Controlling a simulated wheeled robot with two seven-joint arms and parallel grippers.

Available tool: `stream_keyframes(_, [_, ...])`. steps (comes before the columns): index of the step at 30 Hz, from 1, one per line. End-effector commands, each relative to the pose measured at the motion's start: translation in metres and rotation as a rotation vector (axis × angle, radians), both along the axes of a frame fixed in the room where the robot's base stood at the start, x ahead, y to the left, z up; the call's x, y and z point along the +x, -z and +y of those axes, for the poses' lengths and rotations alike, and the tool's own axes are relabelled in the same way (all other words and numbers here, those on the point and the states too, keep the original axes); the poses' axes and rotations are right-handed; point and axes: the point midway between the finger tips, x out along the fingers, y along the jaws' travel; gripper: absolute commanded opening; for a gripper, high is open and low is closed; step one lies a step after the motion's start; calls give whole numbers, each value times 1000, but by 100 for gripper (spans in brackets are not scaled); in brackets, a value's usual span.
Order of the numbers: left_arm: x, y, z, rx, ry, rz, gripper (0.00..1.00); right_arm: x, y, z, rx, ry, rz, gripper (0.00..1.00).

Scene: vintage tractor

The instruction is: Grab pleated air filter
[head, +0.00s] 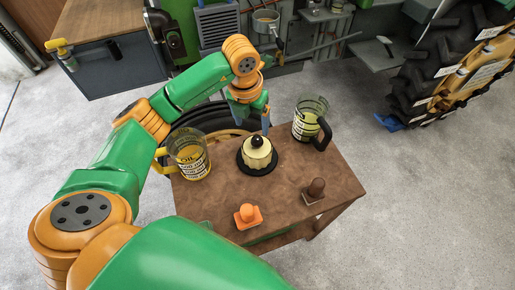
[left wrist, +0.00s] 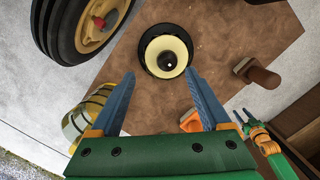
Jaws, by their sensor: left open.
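The pleated air filter (head: 259,160) is a cream ribbed round body with a black base ring and a black knob on top. It stands upright on the brown wooden table (head: 220,190). My left gripper (head: 266,127) is just behind and above it in the head view, open and empty. In the left wrist view the filter (left wrist: 153,60) lies just past the fingertips, roughly centred between the left gripper's two blue fingers (left wrist: 162,80), not touching them. An arm of mine at the right of that view ends in what looks like my right gripper (left wrist: 243,118), too small to read.
A yellow-handled oil jug (head: 188,160) stands left of the filter, a black-handled jug (head: 308,120) right. An orange-handled piece (head: 247,216) and a brown-handled piece (head: 315,190) are near the front. A wheel (head: 205,120) stands behind the table, a large tyre (head: 440,60) far right.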

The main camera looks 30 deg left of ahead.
Motion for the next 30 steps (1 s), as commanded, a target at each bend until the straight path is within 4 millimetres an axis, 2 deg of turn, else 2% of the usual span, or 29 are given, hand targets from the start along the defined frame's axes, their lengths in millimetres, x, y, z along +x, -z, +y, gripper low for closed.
stream_keyframes(5, [2,19,-2,-1,0,6,80,-4,-6,-2,-3,-1,7,50])
stream_keyframes(9, [7,44,-9,-4,2,7,80,-4,-18,-3,-5,-2,9,50])
stream_keyframes(12, [10,63,-9,-2,0,4,80,-4,-17,-3,-6,-1,9,50])
stream_keyframes(15, [11,71,-9,-3,2,2,80,-4,-17,-4,-6,-1,9,50])
stream_keyframes(20, [12,71,-9,-3,2,0,80,-4,-17,-4,-6,-2,8,50])
stream_keyframes(29, [12,71,-9,-3,2,0,2,-3,-17,-4,-7,-1,7,50])
stream_keyframes(30, [12,71,-9,-3,2,0,0,-3,-17,-4,-7,-1,7,50])
